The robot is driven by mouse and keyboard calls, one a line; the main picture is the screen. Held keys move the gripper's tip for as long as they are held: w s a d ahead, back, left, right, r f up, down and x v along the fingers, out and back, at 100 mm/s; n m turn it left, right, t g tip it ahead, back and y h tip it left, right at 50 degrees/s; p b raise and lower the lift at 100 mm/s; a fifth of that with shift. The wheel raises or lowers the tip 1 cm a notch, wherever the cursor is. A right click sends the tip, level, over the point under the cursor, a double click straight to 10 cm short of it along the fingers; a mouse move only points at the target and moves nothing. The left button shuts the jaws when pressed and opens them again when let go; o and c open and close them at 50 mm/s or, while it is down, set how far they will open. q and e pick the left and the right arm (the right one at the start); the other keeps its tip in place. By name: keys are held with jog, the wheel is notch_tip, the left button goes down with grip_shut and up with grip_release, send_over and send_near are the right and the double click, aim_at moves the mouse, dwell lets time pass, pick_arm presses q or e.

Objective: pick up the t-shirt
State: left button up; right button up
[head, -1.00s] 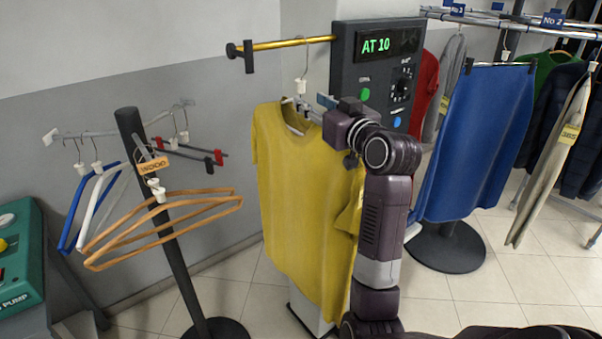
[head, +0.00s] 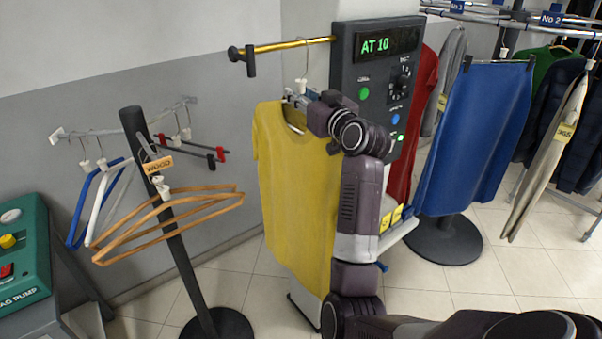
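A yellow t-shirt (head: 290,185) hangs on a hanger below the gold rod (head: 290,46). The hanger's thin hook (head: 306,66) rises from the collar to the rod. My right gripper (head: 297,98) is at the top of the t-shirt, at the hanger's neck just above the collar. Its fingers are small and partly hidden by its own body, so I cannot tell whether they are open or closed around the hanger. My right arm covers the t-shirt's right shoulder and side. My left gripper is not in view.
A dark control panel (head: 375,44) reading "AT 10" stands right behind my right arm. A blue garment (head: 472,140) and other clothes hang at right. A stand with wooden hangers (head: 205,190) and others is at left, beside a green machine (head: 22,255).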

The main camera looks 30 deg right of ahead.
aim_at(302, 79)
grip_shut()
jog(key=shift+r, duration=0.1)
jog(key=shift+r+b, duration=0.35)
jog(key=shift+r, duration=0.2)
notch_tip(302, 79, up, 3)
jog(key=shift+d+f+b, duration=0.1)
jog(key=shift+f+b, duration=0.1)
jog(key=shift+b, duration=0.35)
jog(key=s+a+b, duration=0.2)
jog(key=s+b, duration=0.2)
jog(key=s, duration=1.4)
jog(key=shift+f, duration=0.15)
jog(key=shift+a, duration=0.1)
